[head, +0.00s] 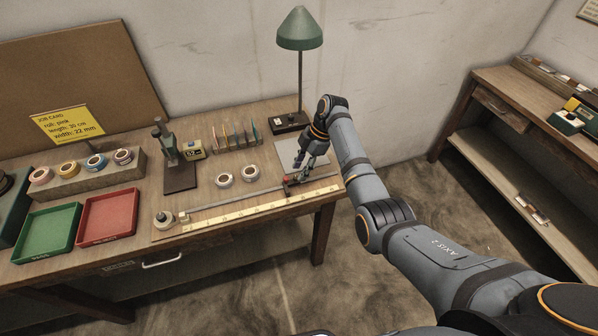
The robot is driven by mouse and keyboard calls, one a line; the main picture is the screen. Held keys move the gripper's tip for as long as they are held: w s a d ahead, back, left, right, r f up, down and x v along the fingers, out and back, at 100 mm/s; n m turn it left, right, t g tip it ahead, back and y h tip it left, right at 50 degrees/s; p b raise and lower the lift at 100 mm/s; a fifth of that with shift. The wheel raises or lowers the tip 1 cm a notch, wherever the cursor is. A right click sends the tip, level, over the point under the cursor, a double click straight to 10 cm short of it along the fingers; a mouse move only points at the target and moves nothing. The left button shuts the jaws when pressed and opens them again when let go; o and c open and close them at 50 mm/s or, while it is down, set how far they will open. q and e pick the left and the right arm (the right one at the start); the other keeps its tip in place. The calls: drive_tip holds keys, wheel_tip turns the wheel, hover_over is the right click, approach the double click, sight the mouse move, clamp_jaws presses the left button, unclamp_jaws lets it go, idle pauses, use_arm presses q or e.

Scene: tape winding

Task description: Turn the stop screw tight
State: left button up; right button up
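The stop (291,183) is a small dark block on the grey rail (238,199), near the rail's right end. A small reddish part, perhaps the stop screw, shows at the block; it is too small to make out well. My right gripper (301,173) points down close above the stop, just right of the reddish part. I cannot tell whether its fingers touch the screw or how far apart they are. My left gripper is not in view.
A yellow ruler (250,208) runs along the table's front edge. A green tray (47,235) and a red tray (107,217) sit left. A green lamp (299,29) stands behind my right gripper.

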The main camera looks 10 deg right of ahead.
drive_tip(key=v, duration=1)
drive_tip(key=shift+f, duration=0.2)
